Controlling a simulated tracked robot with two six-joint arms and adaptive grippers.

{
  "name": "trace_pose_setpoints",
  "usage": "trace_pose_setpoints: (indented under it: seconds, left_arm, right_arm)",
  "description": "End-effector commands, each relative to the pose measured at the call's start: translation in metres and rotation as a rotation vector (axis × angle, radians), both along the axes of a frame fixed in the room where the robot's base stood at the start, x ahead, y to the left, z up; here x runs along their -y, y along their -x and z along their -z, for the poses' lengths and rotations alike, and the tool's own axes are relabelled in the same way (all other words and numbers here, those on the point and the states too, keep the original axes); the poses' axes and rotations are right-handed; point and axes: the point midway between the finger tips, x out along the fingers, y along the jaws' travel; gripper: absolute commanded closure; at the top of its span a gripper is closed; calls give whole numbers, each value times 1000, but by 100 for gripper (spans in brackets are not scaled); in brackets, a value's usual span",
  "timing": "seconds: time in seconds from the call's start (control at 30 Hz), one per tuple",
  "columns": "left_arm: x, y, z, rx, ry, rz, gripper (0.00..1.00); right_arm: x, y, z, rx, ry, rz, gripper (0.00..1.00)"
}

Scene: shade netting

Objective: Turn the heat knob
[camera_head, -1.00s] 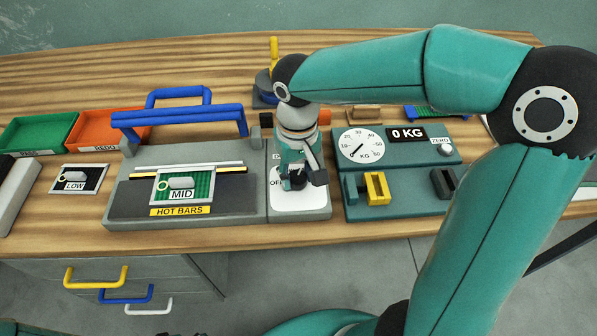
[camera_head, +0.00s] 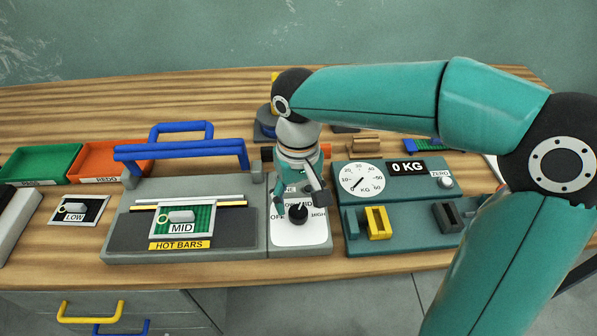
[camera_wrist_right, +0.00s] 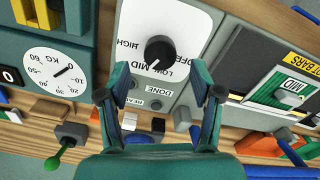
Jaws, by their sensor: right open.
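The black heat knob (camera_head: 298,213) stands on a white dial plate (camera_head: 290,235) lettered OFF, LOW, MID and HIGH, at the right end of the hot-bar press. My right gripper (camera_head: 301,192) is open just behind and above the knob, its fingers apart from it. In the right wrist view the knob (camera_wrist_right: 160,51) lies beyond and between the spread fingertips of my gripper (camera_wrist_right: 160,80), with nothing between them. A small white mark on the knob faces the lettering, near LOW and MID; I cannot tell exactly which. My left gripper is not in view.
The hot-bar press (camera_head: 235,240) with a blue handle (camera_head: 185,150) and a MID sample is left of the dial. A scale (camera_head: 405,235) reading 0 KG is close on the right. Green (camera_head: 40,163) and orange (camera_head: 105,160) trays stand at far left.

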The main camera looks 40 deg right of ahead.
Motion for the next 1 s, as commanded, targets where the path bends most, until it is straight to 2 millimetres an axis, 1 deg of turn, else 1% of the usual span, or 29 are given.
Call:
trace_pose_setpoints:
  seconds: [0.03, 0.2, 0.3, 0.4, 0.5, 0.6, 1.0]
  left_arm:
    - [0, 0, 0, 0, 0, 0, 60]
    - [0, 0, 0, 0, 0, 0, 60]
    - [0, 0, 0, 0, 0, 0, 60]
    - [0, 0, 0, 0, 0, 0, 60]
    - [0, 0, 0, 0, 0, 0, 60]
    - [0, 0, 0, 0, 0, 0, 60]
    - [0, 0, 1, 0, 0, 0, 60]
  right_arm:
    - [0, -1, -11, 5, -1, 0, 35]
    - [-1, -1, -46, 4, -1, -1, 35]
    - [0, 0, -62, 3, -1, -1, 35]
    - [0, 0, -73, 1, -1, -1, 35]
    - [0, 0, -80, 0, -1, -1, 35]
    - [0, 1, -82, -1, -1, -1, 35]
    - [0, 1, -81, -1, 0, 0, 35]
